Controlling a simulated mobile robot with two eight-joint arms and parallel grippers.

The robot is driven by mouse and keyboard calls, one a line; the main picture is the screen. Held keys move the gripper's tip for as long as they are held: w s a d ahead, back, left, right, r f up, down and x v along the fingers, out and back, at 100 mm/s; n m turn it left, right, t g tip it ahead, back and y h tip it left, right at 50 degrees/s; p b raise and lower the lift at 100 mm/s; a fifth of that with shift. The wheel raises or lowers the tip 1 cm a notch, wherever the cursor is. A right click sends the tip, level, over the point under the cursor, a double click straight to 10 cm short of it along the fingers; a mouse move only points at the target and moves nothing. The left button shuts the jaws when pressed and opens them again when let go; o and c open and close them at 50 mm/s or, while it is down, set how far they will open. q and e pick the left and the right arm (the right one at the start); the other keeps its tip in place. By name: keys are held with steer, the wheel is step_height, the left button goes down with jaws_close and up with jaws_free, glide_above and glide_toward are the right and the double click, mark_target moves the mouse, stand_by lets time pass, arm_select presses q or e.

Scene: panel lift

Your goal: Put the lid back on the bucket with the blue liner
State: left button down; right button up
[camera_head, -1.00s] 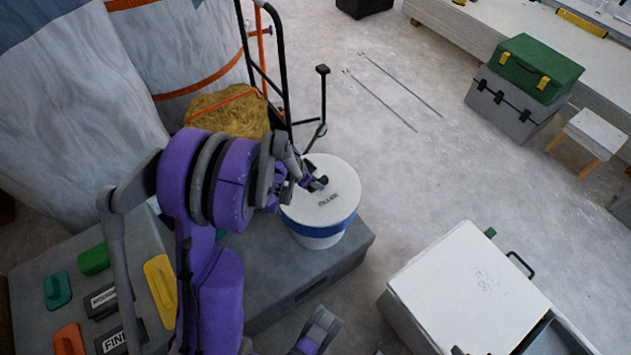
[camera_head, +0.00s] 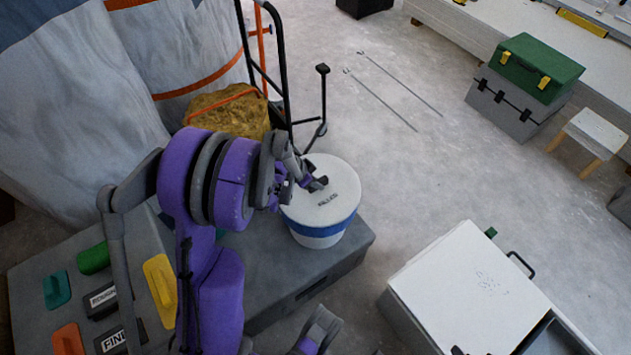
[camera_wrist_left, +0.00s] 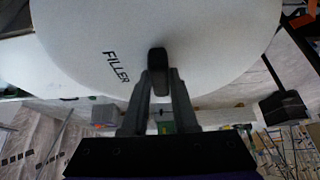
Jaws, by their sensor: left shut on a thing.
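The white bucket (camera_head: 318,239) with a blue band stands upright on the grey chest at the centre. The round white lid (camera_head: 325,203), marked "FILLER", lies over the bucket's top. I cannot tell whether it is pressed down. My left gripper (camera_head: 320,184) is at the top of the lid, shut on its dark knob. In the left wrist view the fingers (camera_wrist_left: 159,80) close around the dark knob, and the lid (camera_wrist_left: 200,40) fills the upper part. My right gripper is not clearly in view.
The grey chest (camera_head: 290,262) bears the bucket, and coloured floats and a yellow trowel-like tool (camera_head: 161,288) lie at its left. A black hand truck (camera_head: 282,80) stands behind. A white-topped box (camera_head: 470,285) stands at the right. Floor between is clear.

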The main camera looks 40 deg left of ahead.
arm_select(q)
steer(key=c, duration=0.6)
jaws_free()
steer(key=shift+o, duration=0.2)
steer(key=o, duration=0.4)
steer(key=shift+o, duration=0.2)
steer(key=shift+r+p, duration=1.75)
steer(key=shift+r, duration=0.75)
steer(key=shift+r+p, duration=0.75)
steer(key=shift+r, duration=0.3)
